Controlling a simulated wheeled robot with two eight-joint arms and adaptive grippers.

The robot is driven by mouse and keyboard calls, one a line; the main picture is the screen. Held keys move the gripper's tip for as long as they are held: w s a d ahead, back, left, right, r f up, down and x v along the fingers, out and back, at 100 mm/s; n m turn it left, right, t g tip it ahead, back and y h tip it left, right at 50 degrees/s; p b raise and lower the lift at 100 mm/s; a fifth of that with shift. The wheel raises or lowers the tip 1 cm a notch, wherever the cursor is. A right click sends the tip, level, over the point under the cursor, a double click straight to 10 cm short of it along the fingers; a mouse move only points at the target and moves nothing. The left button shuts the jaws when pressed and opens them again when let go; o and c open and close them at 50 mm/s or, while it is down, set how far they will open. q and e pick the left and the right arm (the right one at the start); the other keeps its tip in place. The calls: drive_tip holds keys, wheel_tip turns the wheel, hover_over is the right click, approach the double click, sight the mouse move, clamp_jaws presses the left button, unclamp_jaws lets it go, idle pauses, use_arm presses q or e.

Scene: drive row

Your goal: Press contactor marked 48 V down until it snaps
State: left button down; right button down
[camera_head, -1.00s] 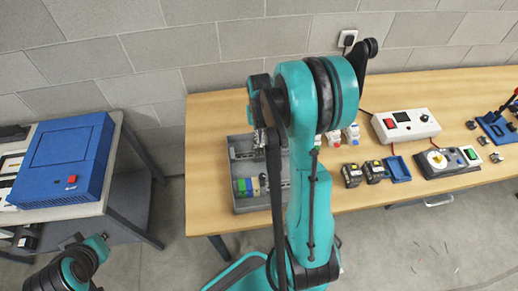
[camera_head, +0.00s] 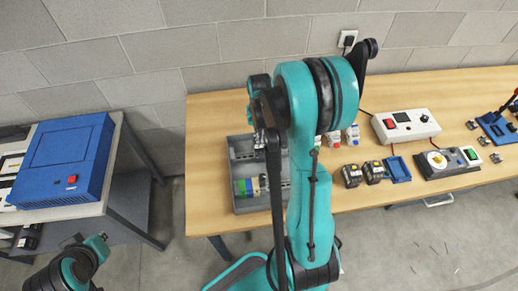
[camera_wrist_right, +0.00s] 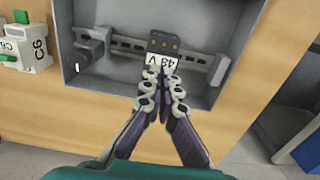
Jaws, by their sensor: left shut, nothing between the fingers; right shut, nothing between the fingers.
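The contactor marked 48 V (camera_wrist_right: 164,44) is a dark block with a white label, read upside down in the right wrist view. It sits at the metal rail (camera_wrist_right: 126,42) inside a grey enclosure (camera_wrist_right: 88,88); I cannot tell how fully it is seated. My right gripper (camera_wrist_right: 165,77) is shut and empty, its fingertips together at the label's edge. I cannot tell whether they touch it. In the head view the enclosure (camera_head: 246,208) stands at the table's left end, and my right arm hides the contactor. My left arm shows at the lower left, without a clear gripper.
Grey end pieces (camera_wrist_right: 92,48) stand on the rail beside the contactor. Colored blocks (camera_head: 248,187) sit in the enclosure's front part. A white C6 module (camera_wrist_right: 30,47) lies outside it.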

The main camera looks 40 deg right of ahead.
drive_tip(key=shift+f, duration=0.2)
drive_tip(key=shift+f+b, duration=0.8)
drive_tip(key=shift+b, duration=0.05)
drive_tip(key=shift+r, duration=0.15)
wheel_tip(320, 180, up, 8)
drive_tip(key=p, duration=0.5)
drive_tip(key=shift+p, duration=0.35)
